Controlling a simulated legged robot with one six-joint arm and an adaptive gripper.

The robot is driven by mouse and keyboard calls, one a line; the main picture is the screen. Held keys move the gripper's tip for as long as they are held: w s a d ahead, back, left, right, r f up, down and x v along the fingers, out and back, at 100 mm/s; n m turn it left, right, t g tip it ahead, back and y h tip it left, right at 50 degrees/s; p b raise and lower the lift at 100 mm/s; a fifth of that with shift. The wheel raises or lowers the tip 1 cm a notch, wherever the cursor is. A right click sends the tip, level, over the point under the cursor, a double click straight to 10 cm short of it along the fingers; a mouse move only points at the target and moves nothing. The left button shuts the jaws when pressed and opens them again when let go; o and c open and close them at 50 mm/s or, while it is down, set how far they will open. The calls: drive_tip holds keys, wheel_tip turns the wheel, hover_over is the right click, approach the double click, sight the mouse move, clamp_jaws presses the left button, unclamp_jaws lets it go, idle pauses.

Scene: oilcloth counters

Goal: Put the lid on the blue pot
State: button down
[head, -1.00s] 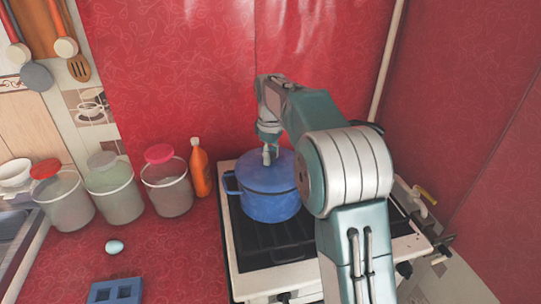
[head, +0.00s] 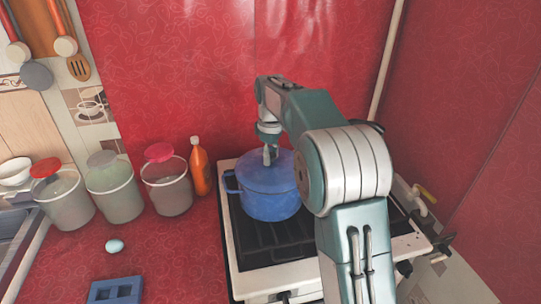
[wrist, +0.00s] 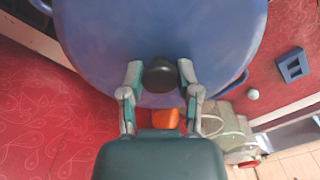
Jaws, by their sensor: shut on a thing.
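The blue pot (head: 270,204) stands on the stove, with a handle showing at its left side. The blue lid (head: 280,174) lies over the pot's mouth and looks level; the head view shows no clear gap between them. In the wrist view the lid (wrist: 110,40) fills the top, with its dark round knob (wrist: 160,75) near its middle. My gripper (head: 269,157) points down at the lid. In the wrist view my gripper (wrist: 160,74) has one finger on each side of the knob, shut on it. My arm hides the pot's right side.
The stove (head: 250,285) has dark grates. Left of it stand an orange bottle (head: 200,171) and several lidded canisters (head: 117,205). A pale blue egg-like object (head: 115,246) and a blue block with holes (head: 116,290) lie on the red counter (head: 180,260). A red wall (head: 190,70) rises behind.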

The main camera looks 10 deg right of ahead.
drive_tip(key=shift+c, duration=1.2)
unclamp_jaws()
drive_tip(key=shift+o, duration=1.2)
drive_tip(key=shift+r, duration=0.15)
drive_tip(key=shift+r, duration=3.9)
